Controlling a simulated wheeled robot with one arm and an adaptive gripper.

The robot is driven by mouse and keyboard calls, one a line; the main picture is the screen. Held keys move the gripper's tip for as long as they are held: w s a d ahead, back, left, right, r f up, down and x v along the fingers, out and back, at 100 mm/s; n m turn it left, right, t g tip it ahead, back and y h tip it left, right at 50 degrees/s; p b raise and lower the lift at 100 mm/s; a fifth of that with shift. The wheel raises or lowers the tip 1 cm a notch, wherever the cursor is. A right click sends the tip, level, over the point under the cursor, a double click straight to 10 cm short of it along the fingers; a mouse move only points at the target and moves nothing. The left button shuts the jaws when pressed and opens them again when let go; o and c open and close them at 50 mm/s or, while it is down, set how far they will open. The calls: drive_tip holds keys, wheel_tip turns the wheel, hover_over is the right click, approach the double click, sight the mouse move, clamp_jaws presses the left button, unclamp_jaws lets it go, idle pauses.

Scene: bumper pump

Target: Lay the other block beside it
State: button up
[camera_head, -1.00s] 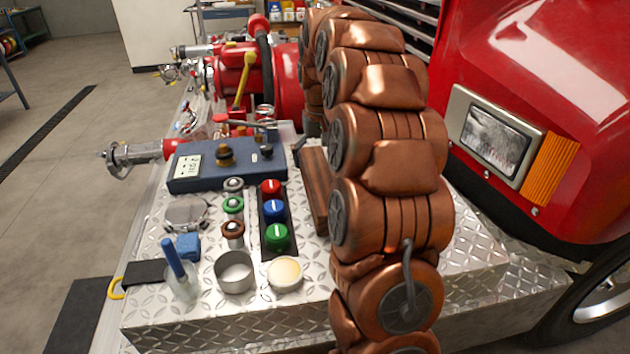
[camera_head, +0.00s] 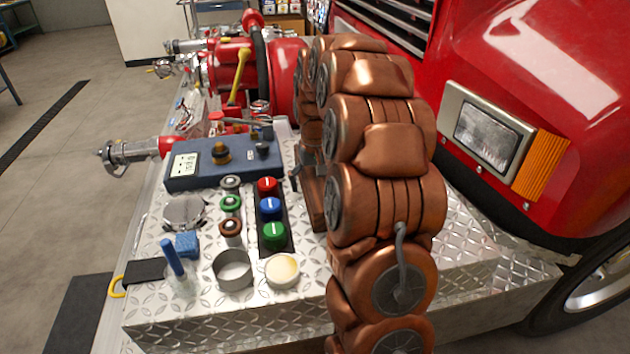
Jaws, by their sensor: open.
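A brown wooden block (camera_head: 314,205) lies on the diamond-plate deck, right of the row of coloured caps. My copper-coloured arm hides its right side and part of its far end. Whether a second block lies behind my arm cannot be seen. Only a small dark part of my gripper (camera_head: 296,173) shows, at the left edge of my arm by the far end of the block. It is open. Most of it is hidden, and I cannot tell if it touches the block.
A blue gauge box (camera_head: 205,172), red, blue and green caps (camera_head: 270,208), a metal ring (camera_head: 233,270), a cream-topped tin (camera_head: 282,270), a blue sponge-like cube (camera_head: 187,245) and a jar with a blue stick (camera_head: 172,258) crowd the left. The red truck (camera_head: 560,80) stands right.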

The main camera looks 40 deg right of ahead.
drive_tip(key=shift+r, duration=0.1)
clamp_jaws()
idle(0.8)
